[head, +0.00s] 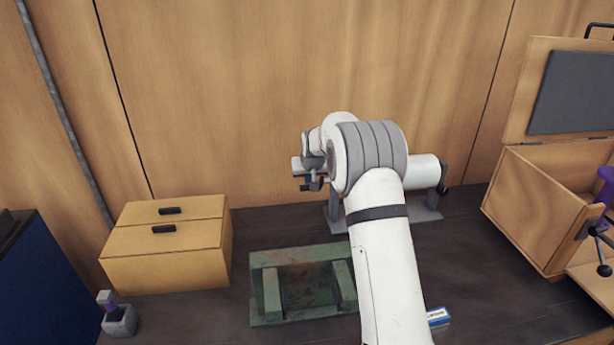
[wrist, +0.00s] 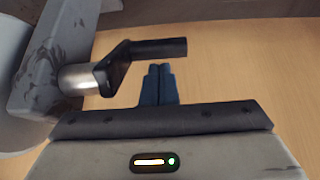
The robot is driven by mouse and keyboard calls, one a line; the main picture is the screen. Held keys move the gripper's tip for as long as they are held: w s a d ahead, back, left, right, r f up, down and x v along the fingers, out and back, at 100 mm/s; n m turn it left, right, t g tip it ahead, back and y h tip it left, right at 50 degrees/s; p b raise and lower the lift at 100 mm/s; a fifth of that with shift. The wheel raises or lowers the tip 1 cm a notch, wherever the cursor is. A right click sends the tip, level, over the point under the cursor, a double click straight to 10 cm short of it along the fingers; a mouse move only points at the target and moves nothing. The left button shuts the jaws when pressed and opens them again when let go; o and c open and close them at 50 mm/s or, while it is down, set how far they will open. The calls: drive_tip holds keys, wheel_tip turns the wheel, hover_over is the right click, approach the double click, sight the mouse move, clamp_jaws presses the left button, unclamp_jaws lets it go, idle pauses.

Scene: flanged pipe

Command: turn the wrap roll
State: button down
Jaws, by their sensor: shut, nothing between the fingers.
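The wrap roll (head: 425,170) is a white cylinder lying level on a grey stand (head: 428,214) by the back wall. My arm covers its middle in the head view. In the wrist view a black crank (wrist: 117,68) on a metal shaft (wrist: 78,78) comes out from a grey upright (wrist: 48,62). The crank's dark handle (wrist: 160,48) points right. My gripper (wrist: 159,68) is shut and empty. In the picture its fingertips are just below the handle; I cannot tell if they touch. In the head view my gripper is near the roll's left end, partly hidden by my wrist.
A green worn metal frame (head: 300,257) lies in front of the stand. A wooden drawer box (head: 165,262) and a small grey holder (head: 120,322) are left. An open wooden chest (head: 540,210) is right. A small blue-and-white box (head: 438,317) is beside my arm.

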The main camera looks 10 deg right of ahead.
drive_tip(key=shift+s+f+g+p, duration=0.1)
drive_tip(key=shift+f+g+p, duration=0.05)
drive_tip(key=shift+g+p, duration=0.5)
drive_tip(key=shift+f+g+p, duration=0.15)
drive_tip(key=shift+g+p, duration=0.2)
drive_tip(key=shift+s+f, duration=0.15)
drive_tip(key=shift+f, duration=0.25)
drive_tip(key=shift+s, duration=0.2)
drive_tip(key=shift+f+g, duration=0.25)
drive_tip(key=shift+g, duration=0.45)
drive_tip(key=shift+s+f, duration=0.1)
drive_tip(key=shift+s, duration=0.15)
idle(0.9)
